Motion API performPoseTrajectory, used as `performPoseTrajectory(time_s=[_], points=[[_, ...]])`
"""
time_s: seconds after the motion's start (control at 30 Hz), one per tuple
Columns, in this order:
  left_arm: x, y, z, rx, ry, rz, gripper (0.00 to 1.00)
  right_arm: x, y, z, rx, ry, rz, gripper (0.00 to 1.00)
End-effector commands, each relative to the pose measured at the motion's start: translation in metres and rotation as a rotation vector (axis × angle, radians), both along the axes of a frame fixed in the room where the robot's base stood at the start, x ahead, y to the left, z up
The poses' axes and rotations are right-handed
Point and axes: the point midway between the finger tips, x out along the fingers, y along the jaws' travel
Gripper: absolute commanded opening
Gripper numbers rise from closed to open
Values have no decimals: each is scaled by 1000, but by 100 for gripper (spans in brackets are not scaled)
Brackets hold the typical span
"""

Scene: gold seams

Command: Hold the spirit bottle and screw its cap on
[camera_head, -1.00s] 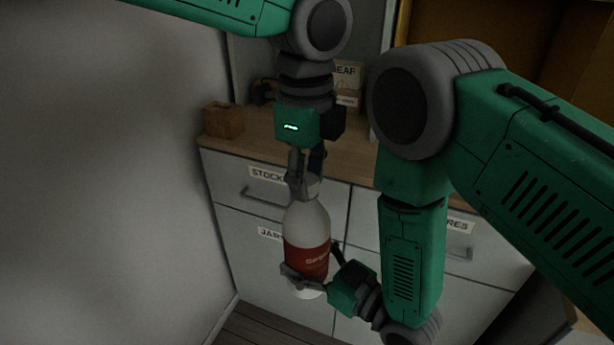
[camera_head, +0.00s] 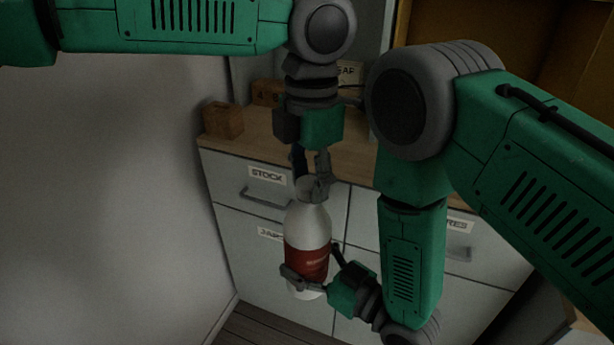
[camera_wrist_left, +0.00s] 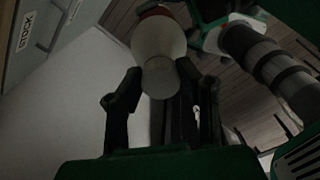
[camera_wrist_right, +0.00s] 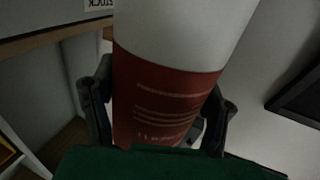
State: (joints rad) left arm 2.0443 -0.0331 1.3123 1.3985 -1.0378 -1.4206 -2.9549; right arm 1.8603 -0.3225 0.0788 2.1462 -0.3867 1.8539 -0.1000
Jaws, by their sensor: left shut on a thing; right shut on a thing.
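The spirit bottle (camera_head: 308,222) is white with a red label and stands upright in the air before the cabinet. My right gripper (camera_head: 312,266) is shut around its lower part. In the right wrist view the label (camera_wrist_right: 160,100) fills the space between the fingers (camera_wrist_right: 158,112). My left gripper (camera_head: 311,182) points down from above and is shut on the grey cap (camera_head: 305,184) at the bottle's neck. In the left wrist view the cap (camera_wrist_left: 160,80) is a round grey disc between the fingertips, in line with the bottle. The thread is hidden, so I cannot tell how far the cap is seated.
A grey cabinet with labelled drawers (camera_head: 265,196) and a wooden top (camera_head: 255,142) stands behind the bottle. A small brown block (camera_head: 223,119) sits on the top at the left. A pale wall (camera_head: 110,200) is on the left. The space around the bottle is free.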

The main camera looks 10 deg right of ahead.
Motion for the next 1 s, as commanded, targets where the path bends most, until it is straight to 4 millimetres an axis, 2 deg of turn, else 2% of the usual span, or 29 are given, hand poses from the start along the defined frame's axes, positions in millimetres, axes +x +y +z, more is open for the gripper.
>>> performPoseTrajectory(time_s=[0.2, 0.53, 0.6, 0.87, 1.0], points=[[2, 2, 1, -13, -3, -100, 21, 2, 1, 3, 4, -10, 0, 0], [6, 4, 2, -9, -12, -102, 21, 2, 0, 3, 5, -9, -1, 0], [6, 5, 2, -9, -11, -101, 51, 2, 0, 3, 5, -9, -1, 0], [5, 4, 2, -10, -11, -103, 51, 2, 0, 3, 5, -8, -2, 0], [5, 3, 11, -11, -10, -103, 51, 2, 0, 3, 5, -8, -2, 0]])
